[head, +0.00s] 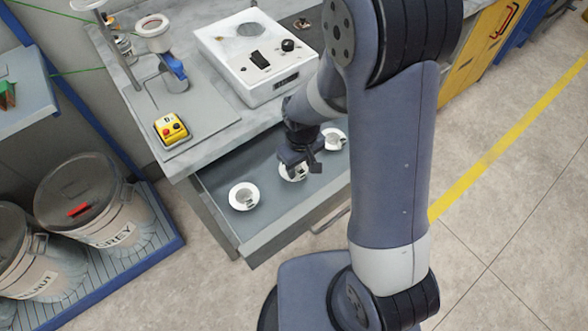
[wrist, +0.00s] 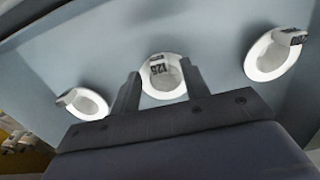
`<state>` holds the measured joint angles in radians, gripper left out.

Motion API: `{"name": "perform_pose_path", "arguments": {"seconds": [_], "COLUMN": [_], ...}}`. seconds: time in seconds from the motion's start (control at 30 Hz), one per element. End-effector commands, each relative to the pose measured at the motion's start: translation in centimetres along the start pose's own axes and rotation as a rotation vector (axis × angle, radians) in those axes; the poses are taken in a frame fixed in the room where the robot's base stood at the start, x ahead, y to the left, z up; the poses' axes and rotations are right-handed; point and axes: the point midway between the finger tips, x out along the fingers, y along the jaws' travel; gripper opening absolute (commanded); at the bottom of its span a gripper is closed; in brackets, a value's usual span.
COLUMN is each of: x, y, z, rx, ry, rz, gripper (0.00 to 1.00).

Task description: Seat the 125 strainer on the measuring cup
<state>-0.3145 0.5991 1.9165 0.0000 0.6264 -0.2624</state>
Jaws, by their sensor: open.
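The 125 strainer (wrist: 162,83), a white ring with a grey mesh bowl and a black "125" label, lies in the open drawer. It is the middle one of three and is partly hidden by my gripper in the head view (head: 291,175). My gripper (wrist: 160,70) is open and points down over it; the fingers appear on either side of its near part. Nothing is held, and I cannot tell whether the fingers touch it. On the bench, a grey cup-like vessel with a blue part (head: 176,78) may be the measuring cup; a white ring shows just above it.
Two similar strainers lie in the drawer, one left (head: 243,196) and one right (head: 333,139). The open drawer (head: 222,188) juts from the bench. A white machine (head: 262,58) and a yellow button box (head: 172,129) stand on the bench. Lidded bins (head: 90,205) stand left.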

Motion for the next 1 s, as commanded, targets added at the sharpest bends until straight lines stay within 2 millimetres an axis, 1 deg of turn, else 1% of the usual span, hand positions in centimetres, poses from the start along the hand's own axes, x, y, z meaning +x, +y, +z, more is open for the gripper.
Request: {"name": "perform_pose_path", "arguments": {"seconds": [0.03,0.13,0.4,0.9,0.93,1.0], "x": [0.55,1.14,1.27,1.24,1.24,1.24], "y": [0.00,0.01,0.02,0.02,0.02,0.02], "z": [0.06,0.04,0.02,0.02,0.02,0.02], "rx": [0.000,0.001,0.001,0.001,0.001,0.001], "ry": [-0.002,-0.001,0.001,0.001,0.001,0.001], "rz": [-0.001,0.000,0.000,0.000,0.000,0.000], "gripper": [0.44,0.44,0.43,0.02,0.00,0.00]}}
